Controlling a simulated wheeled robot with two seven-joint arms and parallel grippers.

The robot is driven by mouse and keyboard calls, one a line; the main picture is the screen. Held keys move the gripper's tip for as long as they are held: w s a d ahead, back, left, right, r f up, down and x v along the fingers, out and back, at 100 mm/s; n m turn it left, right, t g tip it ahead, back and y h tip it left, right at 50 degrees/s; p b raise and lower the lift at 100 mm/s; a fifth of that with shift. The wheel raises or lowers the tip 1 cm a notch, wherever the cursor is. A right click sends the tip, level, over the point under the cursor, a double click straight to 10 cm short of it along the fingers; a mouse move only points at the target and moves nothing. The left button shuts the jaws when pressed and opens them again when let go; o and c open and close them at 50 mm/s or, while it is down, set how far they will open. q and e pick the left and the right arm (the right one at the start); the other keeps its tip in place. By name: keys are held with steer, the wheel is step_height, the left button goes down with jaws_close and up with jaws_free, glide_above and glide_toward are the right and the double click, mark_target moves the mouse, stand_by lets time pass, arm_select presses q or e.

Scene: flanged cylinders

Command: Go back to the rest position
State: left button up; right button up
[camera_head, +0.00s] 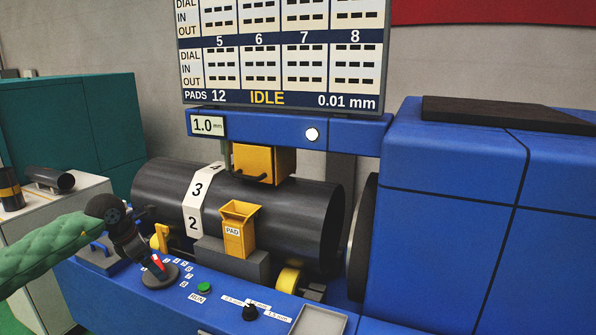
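My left arm, in a green sleeve, comes in from the left. My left gripper (146,262) is black and points down over a round grey dial (160,279) with a red-marked pointer and a row of numbers beside it. The fingertips are at or just above the dial; I cannot tell whether they touch it, or whether they are open or shut. My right gripper is out of view.
A big black flanged cylinder (270,205) lies in the blue machine (450,210). A yellow PAD holder (238,229) stands before it. The front panel has a green RUN button (204,287), a black knob (250,312) and a grey tray (318,321). The display (285,55) reads IDLE.

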arm_select(q)
steer(key=w+d+r+n+t+h, duration=0.2)
steer(key=w+d+r+t+h, duration=0.2)
steer(key=d+r+t+h, duration=0.55)
step_height(320, 180, up, 24)
steer(key=s+d+n+t+y, duration=0.15)
steer(key=n+t+y, duration=0.25)
steer(key=n+t, duration=1)
steer(key=s+d+f+n+g+y, duration=0.1)
steer(key=s+f+n+g+y, duration=0.3)
steer(key=f+n, duration=0.55)
steer(key=s+d+f+n+g+y, duration=0.1)
steer(key=s+f+n+g+y, duration=0.4)
steer(key=f, duration=0.7)
steer(key=s+d+f+n+g+y, duration=0.1)
steer(key=f+n+g+y, duration=0.2)
steer(key=f+n+g, duration=0.5)
steer(key=s+d+f+n+g+h, duration=0.1)
steer(key=s+d+f, duration=0.3)
steer(key=s+f, duration=0.7)
steer(key=s+d+f+n+g+h, duration=0.2)
steer(key=s+d+f+g, duration=0.1)
steer(key=s+f, duration=0.9)
steer(key=s+d+f+n+g+h, duration=0.2)
steer(key=s+d+f+g, duration=0.1)
steer(key=s+f, duration=0.9)
steer(key=s+d, duration=0.1)
steer(key=s, duration=0.2)
steer(key=shift+s+d+f, duration=0.2)
steer(key=shift+s+d, duration=0.1)
